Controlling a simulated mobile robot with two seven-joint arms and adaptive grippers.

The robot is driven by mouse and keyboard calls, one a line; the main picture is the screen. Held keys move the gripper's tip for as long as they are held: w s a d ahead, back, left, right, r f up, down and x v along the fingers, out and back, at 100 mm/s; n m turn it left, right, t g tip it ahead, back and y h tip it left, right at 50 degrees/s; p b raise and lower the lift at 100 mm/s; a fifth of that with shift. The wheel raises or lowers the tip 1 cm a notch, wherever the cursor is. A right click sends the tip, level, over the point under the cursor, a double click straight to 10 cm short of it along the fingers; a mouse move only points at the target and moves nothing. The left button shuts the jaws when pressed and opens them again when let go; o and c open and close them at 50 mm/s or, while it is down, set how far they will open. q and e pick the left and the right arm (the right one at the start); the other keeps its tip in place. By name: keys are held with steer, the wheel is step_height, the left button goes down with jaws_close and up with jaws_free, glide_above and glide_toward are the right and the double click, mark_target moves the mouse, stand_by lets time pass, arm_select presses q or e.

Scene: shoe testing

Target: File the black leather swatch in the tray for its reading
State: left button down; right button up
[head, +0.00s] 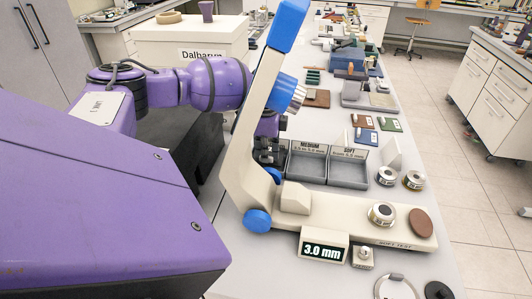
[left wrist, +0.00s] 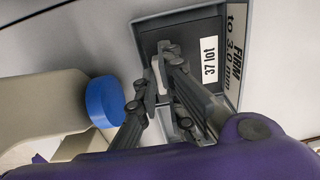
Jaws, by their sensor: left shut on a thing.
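The black leather swatch (left wrist: 180,32) shows in the left wrist view, with a white "37 lot" label and a pale grip tab. My left gripper (left wrist: 164,76) is shut on the tab. The swatch lies within the outline of the grey FIRM tray (left wrist: 232,88), marked "to 3.0 mm"; whether it touches the floor is unclear. In the head view my left gripper (head: 270,152) is partly hidden behind the tester (head: 250,150), as are the swatch and FIRM tray. The tester's display (head: 322,250) reads 3.0 mm. The MEDIUM tray (head: 306,181) and SOFT tray (head: 348,184) look empty.
The tester's cream column and blue knob (left wrist: 104,102) stand close beside my left gripper. Brown (head: 361,121), blue (head: 366,137) and green (head: 390,125) swatches lie behind the trays. Metal weights (head: 386,176) stand right of the SOFT tray. A brown disc (head: 421,222) lies on the tester's base.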

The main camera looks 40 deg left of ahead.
arm_select(q)
steer(key=shift+f, duration=1.55)
arm_select(e)
steer(key=shift+s+f, duration=0.25)
steer(key=shift+s, duration=0.05)
arm_select(q)
steer(key=shift+f, duration=0.25)
steer(key=c, duration=1.8)
jaws_free()
